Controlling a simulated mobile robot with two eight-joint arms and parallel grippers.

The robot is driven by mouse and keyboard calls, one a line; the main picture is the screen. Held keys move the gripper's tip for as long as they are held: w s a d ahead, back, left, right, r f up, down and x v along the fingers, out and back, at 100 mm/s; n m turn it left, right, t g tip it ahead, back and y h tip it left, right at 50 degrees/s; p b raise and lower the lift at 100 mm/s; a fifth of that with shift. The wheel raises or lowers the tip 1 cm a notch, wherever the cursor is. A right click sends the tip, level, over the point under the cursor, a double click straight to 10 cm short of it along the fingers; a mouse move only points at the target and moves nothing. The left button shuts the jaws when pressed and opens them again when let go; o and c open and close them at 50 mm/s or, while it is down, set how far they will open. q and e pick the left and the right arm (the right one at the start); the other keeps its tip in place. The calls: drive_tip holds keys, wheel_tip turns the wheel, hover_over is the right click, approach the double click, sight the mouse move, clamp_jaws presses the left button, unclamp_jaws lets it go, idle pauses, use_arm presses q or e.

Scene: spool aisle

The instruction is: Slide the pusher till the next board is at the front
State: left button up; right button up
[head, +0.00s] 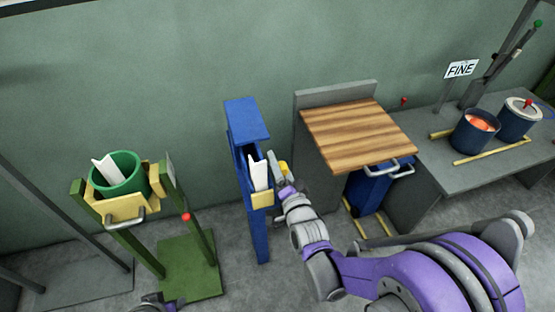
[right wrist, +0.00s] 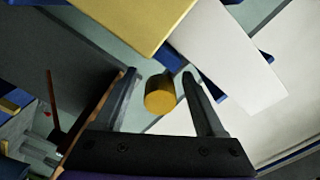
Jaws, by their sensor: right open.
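A narrow blue stand (head: 238,170) holds a white board (head: 258,173) behind a yellow front piece (head: 262,200). A yellow knob (head: 283,167), seemingly the pusher's, sticks out on its right side. My right gripper (head: 279,168) is at this knob. In the right wrist view the knob (right wrist: 160,95) sits between the two open fingers, with gaps on both sides. The white board (right wrist: 225,55) and a yellow piece (right wrist: 135,20) lie beyond the fingers. A small part of my left arm's end (head: 158,302) shows at the bottom edge; its fingers cannot be made out.
A wood-topped grey cabinet (head: 355,135) stands close right of the stand. A grey bench (head: 435,150) with two blue pots is farther right. A green stand (head: 190,265) with a green bucket (head: 122,178) is at the left. Floor between the stands is clear.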

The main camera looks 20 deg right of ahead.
use_arm(q)
drive_tip(key=shift+f, duration=0.1)
use_arm(e)
drive_tip(key=s, duration=0.8)
drive_tip(key=shift+s+d, duration=0.15)
drive_tip(key=shift+s, duration=0.25)
